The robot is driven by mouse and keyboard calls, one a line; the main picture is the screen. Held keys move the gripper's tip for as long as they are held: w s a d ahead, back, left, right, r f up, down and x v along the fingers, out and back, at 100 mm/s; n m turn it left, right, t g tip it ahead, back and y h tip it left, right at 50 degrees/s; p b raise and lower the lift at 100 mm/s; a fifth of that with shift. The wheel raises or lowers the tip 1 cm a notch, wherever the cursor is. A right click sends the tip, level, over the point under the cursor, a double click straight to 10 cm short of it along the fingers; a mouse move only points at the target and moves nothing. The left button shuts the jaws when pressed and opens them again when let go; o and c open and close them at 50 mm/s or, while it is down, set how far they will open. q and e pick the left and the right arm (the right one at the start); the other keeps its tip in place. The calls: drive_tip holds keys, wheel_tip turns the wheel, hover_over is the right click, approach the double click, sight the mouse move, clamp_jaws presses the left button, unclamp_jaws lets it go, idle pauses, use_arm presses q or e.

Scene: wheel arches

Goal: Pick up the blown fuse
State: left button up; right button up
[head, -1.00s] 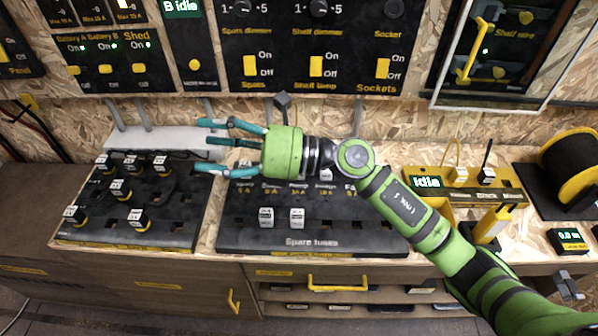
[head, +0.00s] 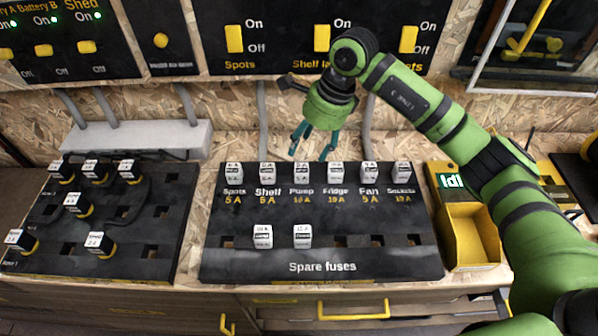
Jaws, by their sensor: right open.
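My right gripper (head: 314,150) is open and empty. Its teal fingers point down just behind and above the back row of the fuse panel (head: 340,262), near the Pump fuse (head: 301,172) and the Fridge fuse (head: 336,174). That row also holds the Spots fuse (head: 233,174), Shelf fuse (head: 267,173), Fan fuse (head: 369,174) and Sockets fuse (head: 402,173). All are white-topped blocks seated in the panel. I cannot tell which is blown. Two spare fuses (head: 263,236) (head: 302,236) stand in the front row. My left gripper is not in view.
A black relay board (head: 150,240) with several black-and-white relays stands at left. A yellow open tray (head: 470,235) sits right of the panel. The switch panel (head: 285,55) is on the wall behind. A yellow drawer handle (head: 353,314) is below the bench edge.

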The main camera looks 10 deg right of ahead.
sight(302, 168)
drive_tip(key=p+x, duration=0.1)
drive_tip(key=x, duration=0.1)
drive_tip(key=shift+s+f, duration=0.1)
drive_tip(key=shift+f, duration=0.35)
drive_tip(key=x, duration=0.2)
drive_tip(key=p+x, duration=0.1)
drive_tip(key=x, duration=0.1)
drive_tip(key=shift+s+d+f, duration=0.1)
drive_tip(key=shift+d+f, duration=0.05)
drive_tip(key=shift+d, duration=0.2)
drive_tip(key=shift+f, duration=0.1)
drive_tip(key=c, duration=1.2)
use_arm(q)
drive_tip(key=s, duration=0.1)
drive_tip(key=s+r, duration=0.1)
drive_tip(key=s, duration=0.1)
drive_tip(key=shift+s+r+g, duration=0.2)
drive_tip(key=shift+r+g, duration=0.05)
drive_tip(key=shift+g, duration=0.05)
